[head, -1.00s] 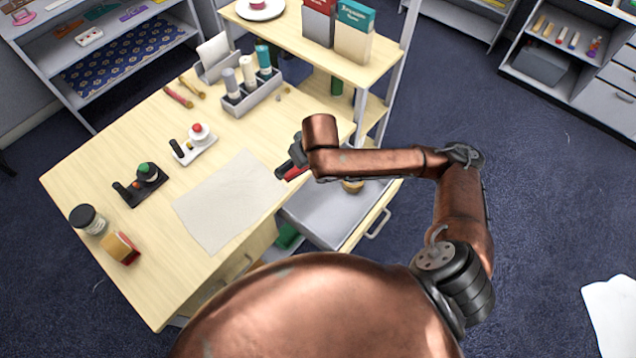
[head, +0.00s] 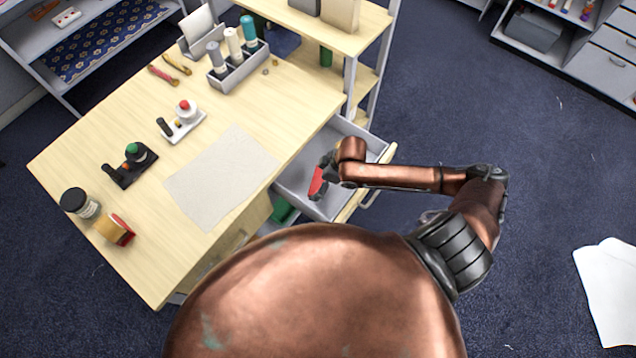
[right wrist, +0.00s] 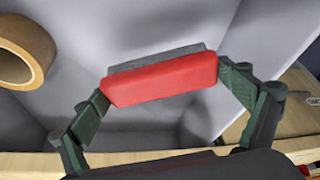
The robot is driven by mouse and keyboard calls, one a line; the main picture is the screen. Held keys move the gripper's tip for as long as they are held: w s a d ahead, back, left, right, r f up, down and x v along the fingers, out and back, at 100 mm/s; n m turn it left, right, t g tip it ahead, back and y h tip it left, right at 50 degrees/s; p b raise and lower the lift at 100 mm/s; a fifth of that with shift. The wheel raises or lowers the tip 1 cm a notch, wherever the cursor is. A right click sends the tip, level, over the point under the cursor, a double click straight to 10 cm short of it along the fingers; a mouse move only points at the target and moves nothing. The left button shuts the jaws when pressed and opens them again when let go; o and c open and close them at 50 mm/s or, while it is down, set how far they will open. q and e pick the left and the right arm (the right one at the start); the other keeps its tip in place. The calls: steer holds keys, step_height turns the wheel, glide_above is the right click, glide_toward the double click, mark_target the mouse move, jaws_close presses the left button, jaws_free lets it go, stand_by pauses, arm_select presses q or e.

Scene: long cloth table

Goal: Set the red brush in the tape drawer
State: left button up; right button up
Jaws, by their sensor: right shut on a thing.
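The red brush (head: 317,183) is held in my right gripper (head: 325,168), over the open grey drawer (head: 295,180) at the table's right side. In the right wrist view the brush (right wrist: 160,82) lies crosswise between the two fingers, with a grey strip along its far edge. The drawer's grey walls (right wrist: 120,35) surround it in that view; I cannot tell whether the brush touches the drawer floor. A tan tape roll (right wrist: 25,50) is in the drawer at the left of the wrist view; my arm hides it in the head view. My left gripper is not in view.
The wooden table (head: 110,165) carries a pale sheet (head: 222,178), a grey holder with bottles (head: 238,72), two button devices, a dark jar (head: 80,203) and a tan-and-red item (head: 114,230). A shelf unit (head: 350,35) stands behind the drawer. A green thing (head: 283,209) shows below the drawer.

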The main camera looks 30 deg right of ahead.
mark_target(319, 185)
steer(key=shift+f, duration=0.3)
step_height(319, 185, down, 3)
steer(key=shift+f, duration=0.15)
steer(key=o, duration=0.9)
steer(key=shift+f, duration=0.1)
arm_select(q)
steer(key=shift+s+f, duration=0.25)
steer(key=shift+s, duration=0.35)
arm_select(e)
steer(key=shift+r, duration=0.2)
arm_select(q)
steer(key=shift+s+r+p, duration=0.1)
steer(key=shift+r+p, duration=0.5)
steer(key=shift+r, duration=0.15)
arm_select(e)
steer(key=v, duration=1.2)
